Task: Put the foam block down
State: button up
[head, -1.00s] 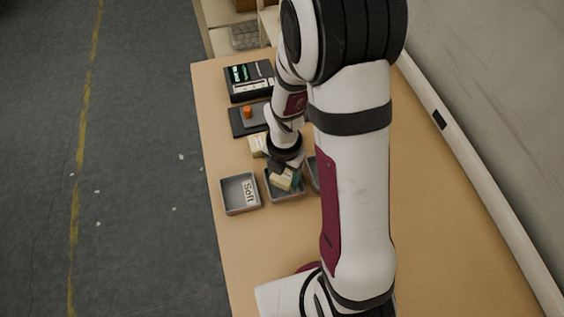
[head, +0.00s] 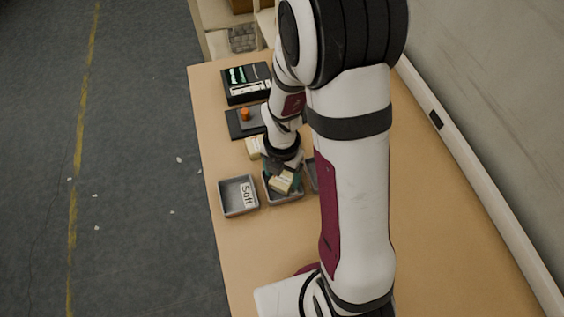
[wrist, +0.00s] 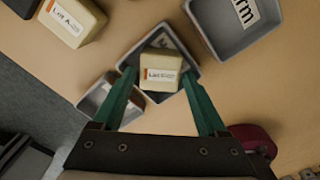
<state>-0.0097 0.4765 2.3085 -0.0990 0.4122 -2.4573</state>
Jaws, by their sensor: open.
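A cream foam block (wrist: 160,72) with a white and orange label sits at the middle grey tray (wrist: 182,95), between my fingers. In the head view the block (head: 281,184) shows at the middle tray (head: 284,199), below my wrist. My gripper (wrist: 157,76) has green fingers standing apart on either side of the block, with a gap visible at the left. The block's underside is hidden, so its contact with the tray floor cannot be seen. A second cream block (wrist: 70,20) stands apart on the table; the head view shows it (head: 254,146) beside my wrist.
A grey tray labelled "Soft" (head: 232,199) stands left of the middle tray. Another tray, its label ending in "rm" (wrist: 228,38), is on the other side, mostly hidden by my arm in the head view.

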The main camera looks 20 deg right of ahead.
aim_at(282, 179)
notch_tip(282, 179, up, 10)
jog(key=f, duration=0.1)
jog(key=s+a+r+m, duration=0.1)
jog(key=s+r+m, duration=0.2)
jog(key=m, duration=0.8)
jog(key=s+a+r+m+y, duration=0.1)
jog(key=s+r+m, duration=0.2)
jog(key=s+m, duration=0.4)
jog(key=s+a+r+m, duration=0.1)
jog(key=s+r+m, duration=0.2)
jog(key=m, duration=1.1)
jog(key=s, duration=0.3)
jog(key=shift+m+y, duration=0.3)
jog(key=shift+y, duration=0.1)
